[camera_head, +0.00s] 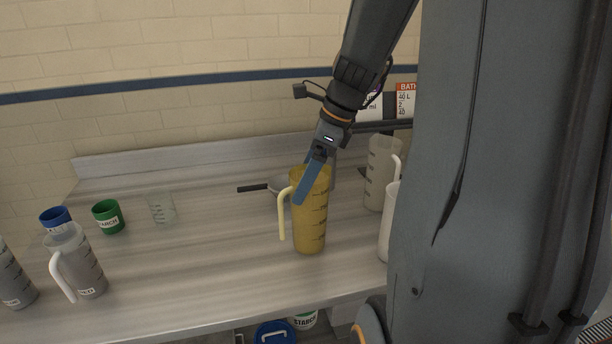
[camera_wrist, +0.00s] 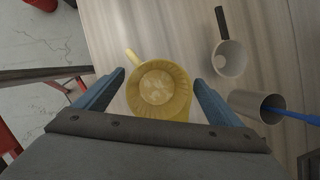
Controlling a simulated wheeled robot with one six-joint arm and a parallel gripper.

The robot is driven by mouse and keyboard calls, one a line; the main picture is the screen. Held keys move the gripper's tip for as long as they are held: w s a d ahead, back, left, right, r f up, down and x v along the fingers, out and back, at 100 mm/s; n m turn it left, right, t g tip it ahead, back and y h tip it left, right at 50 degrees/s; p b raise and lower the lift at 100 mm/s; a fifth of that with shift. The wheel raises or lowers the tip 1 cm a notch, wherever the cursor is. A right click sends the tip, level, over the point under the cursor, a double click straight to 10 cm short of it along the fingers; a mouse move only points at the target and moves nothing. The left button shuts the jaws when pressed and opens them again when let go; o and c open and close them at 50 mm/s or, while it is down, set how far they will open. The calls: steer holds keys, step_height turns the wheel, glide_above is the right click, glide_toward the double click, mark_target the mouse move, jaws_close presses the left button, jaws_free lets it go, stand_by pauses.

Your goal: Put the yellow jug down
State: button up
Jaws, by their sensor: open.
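The yellow jug (camera_head: 311,222) stands upright on the metal counter (camera_head: 210,255), with its pale handle to the left. My gripper (camera_head: 314,190) is at the top of the jug, with one blue finger across its upper front. In the wrist view I look down into the jug (camera_wrist: 160,92). The blue fingers of my gripper (camera_wrist: 160,80) are spread on either side of it, with a visible gap on each side.
A ladle-like pan (camera_head: 279,185) lies behind the jug. A clear jug (camera_head: 383,172) and a white jug (camera_head: 390,225) stand to the right. A green cup (camera_head: 108,217), a small beaker (camera_head: 162,208) and grey jugs (camera_head: 82,268) stand left. The counter left of the yellow jug is clear.

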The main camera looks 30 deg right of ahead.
steer(key=b+v, duration=0.1)
steer(key=v, duration=1.1)
steer(key=shift+r, duration=0.1)
